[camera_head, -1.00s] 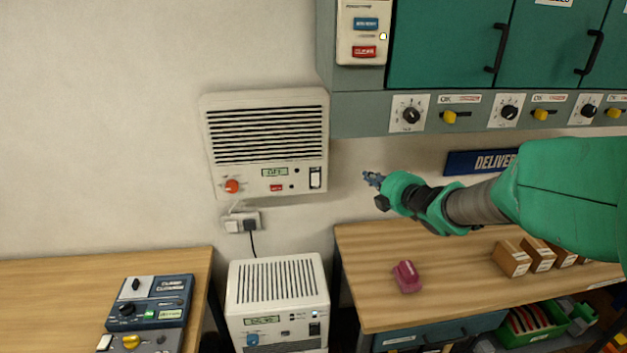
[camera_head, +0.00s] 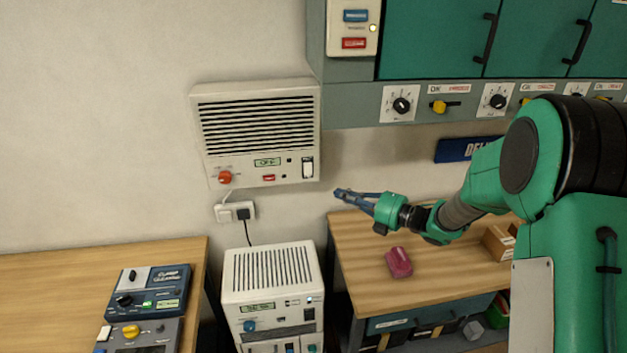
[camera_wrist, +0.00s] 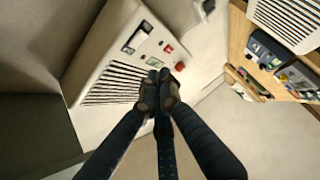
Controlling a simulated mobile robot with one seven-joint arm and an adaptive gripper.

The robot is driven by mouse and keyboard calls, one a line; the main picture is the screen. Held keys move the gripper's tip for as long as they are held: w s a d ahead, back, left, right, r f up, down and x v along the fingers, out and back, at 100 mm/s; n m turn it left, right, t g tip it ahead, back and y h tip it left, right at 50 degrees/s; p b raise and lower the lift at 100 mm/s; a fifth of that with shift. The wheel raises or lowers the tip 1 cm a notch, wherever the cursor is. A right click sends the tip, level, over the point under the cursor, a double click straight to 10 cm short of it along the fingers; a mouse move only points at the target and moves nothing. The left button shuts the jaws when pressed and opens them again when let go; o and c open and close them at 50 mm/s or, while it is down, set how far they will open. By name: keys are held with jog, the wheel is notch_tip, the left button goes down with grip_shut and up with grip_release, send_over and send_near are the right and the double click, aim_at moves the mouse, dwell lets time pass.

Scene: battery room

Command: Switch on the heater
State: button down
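A white wall unit (camera_head: 262,130), which I take to be the heater, has a slatted vent, a red knob (camera_head: 225,177), a small display (camera_head: 267,162) that seems to read OFF, and a rocker switch (camera_head: 308,168) at its lower right. My gripper (camera_head: 338,192) is just right of and below the unit's lower right corner, apart from it in the head view. Its fingers are drawn together and hold nothing. In the wrist view the fingertips (camera_wrist: 159,76) overlap the unit's front; the red knob (camera_wrist: 180,67) and rocker switch (camera_wrist: 143,36) show beyond them.
A wall socket (camera_head: 235,211) with a black cable sits below the unit. A second white vented box (camera_head: 273,277) with a blue knob stands below. A teal cabinet (camera_head: 430,40) hangs at upper right. A pink object (camera_head: 398,262) lies on the right bench (camera_head: 360,285). Consoles (camera_head: 148,290) occupy the left table.

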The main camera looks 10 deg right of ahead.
aim_at(308, 169)
jog(key=shift+w+a, duration=0.15)
jog(key=w+d+b+x, duration=0.2)
jog(key=x, duration=1)
jog(key=shift+a, duration=0.15)
jog(key=shift+w+f, duration=0.1)
dwell(0.4)
